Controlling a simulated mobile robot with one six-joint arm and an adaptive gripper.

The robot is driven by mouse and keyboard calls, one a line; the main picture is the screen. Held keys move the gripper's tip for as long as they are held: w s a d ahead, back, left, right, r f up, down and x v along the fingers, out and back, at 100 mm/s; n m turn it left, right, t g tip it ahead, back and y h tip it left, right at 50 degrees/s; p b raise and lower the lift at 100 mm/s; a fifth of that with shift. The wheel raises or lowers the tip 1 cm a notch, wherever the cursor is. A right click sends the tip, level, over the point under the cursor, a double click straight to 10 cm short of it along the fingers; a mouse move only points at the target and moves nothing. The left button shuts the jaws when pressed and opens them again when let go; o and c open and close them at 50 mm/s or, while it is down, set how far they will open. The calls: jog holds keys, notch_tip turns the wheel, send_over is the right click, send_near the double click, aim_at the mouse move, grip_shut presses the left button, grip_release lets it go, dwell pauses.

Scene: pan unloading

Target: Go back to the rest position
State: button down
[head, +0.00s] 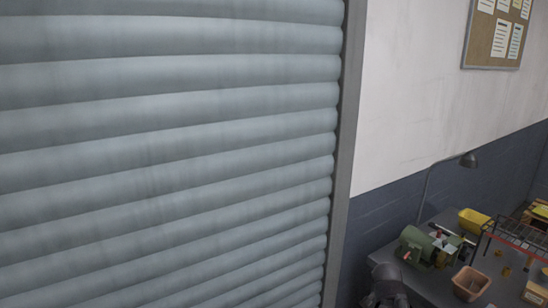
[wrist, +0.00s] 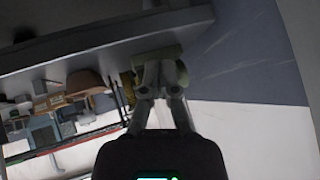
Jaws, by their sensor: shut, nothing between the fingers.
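My gripper (wrist: 160,68) shows in the middle of the wrist view, its grey fingers reaching up from the dark wrist body. The fingers are shut and hold nothing. The gripper appears apart from the workbench, though the distance is hard to judge. In the head view, a dark rounded part at the bottom edge looks like my own arm, and the gripper itself cannot be made out there.
A grey roller shutter (head: 170,150) fills the left of the head view. A workbench (head: 432,284) at lower right holds a green machine (head: 416,243), a yellow bin (head: 473,220), a pinkish bin (head: 470,283), a wire rack (head: 515,238) and a lamp (head: 468,160).

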jog(key=s+a+f+n+g+y, duration=0.2)
jog(key=s+a+n+g, duration=0.2)
jog(key=a, duration=0.5)
jog(key=s+a+f+n+g+y, duration=0.2)
jog(key=s+a+f+n+g, duration=0.1)
jog(key=s+a+n, duration=0.3)
jog(key=s+a, duration=0.2)
jog(key=a, duration=0.2)
jog(key=shift+s+f+n+g+y, duration=0.2)
jog(key=shift+n+g+y, duration=0.1)
jog(key=shift+n+g, duration=0.1)
